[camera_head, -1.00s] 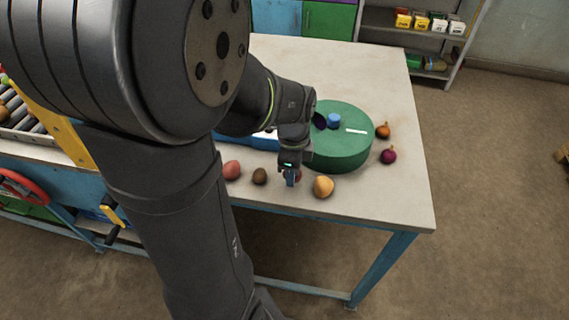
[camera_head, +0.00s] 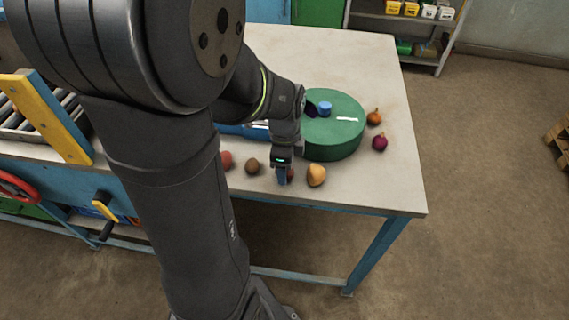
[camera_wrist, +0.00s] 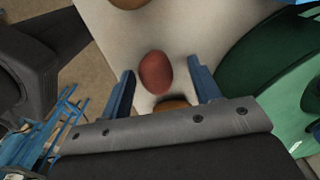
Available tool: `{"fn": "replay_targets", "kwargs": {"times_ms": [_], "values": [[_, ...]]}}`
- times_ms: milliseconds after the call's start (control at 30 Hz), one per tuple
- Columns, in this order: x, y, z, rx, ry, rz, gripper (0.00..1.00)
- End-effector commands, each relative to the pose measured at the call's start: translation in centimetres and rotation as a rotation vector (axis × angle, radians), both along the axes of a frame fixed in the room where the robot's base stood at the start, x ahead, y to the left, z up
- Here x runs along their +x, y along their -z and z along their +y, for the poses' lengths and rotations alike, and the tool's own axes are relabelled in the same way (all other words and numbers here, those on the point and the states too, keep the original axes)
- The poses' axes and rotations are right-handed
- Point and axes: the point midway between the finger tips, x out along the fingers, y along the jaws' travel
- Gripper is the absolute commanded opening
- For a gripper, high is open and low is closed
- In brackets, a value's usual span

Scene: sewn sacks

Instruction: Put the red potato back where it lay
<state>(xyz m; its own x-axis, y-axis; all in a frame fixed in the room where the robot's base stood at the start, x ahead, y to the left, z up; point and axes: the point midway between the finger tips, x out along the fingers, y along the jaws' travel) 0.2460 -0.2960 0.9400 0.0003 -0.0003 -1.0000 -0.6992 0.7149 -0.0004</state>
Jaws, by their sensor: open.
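A dark red potato (camera_wrist: 156,72) is between the two blue fingertips of my gripper (camera_wrist: 161,78) in the wrist view, with a gap to each finger. In the head view my gripper (camera_head: 283,178) points down low over the table's front part, with its fingers beside a partly hidden reddish potato (camera_head: 291,173). My gripper is open. Whether the potato touches the tabletop is hard to tell.
On the table (camera_head: 345,65), a yellow potato (camera_head: 316,175) lies just right of my gripper, a brown one (camera_head: 252,166) to its left and a pinkish one (camera_head: 227,160) further left.

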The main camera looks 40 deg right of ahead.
Motion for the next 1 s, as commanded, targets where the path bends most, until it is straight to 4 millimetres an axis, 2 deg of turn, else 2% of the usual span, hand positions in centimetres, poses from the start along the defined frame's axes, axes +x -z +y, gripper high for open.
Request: {"fn": "replay_targets", "kwargs": {"times_ms": [167, 400, 600, 767, 1000], "values": [[0.1, -2.0, -0.1, -0.005, 0.0, -0.003, 0.57], [0.1, -7.2, -0.1, -0.006, 0.0, -0.004, 0.57], [0.0, -10.7, 0.0, -0.002, 0.0, -0.002, 0.57], [0.0, -12.0, 0.0, -0.001, 0.0, -0.001, 0.57], [0.0, -12.2, 0.0, 0.0, 0.0, 0.0, 0.57]]}}
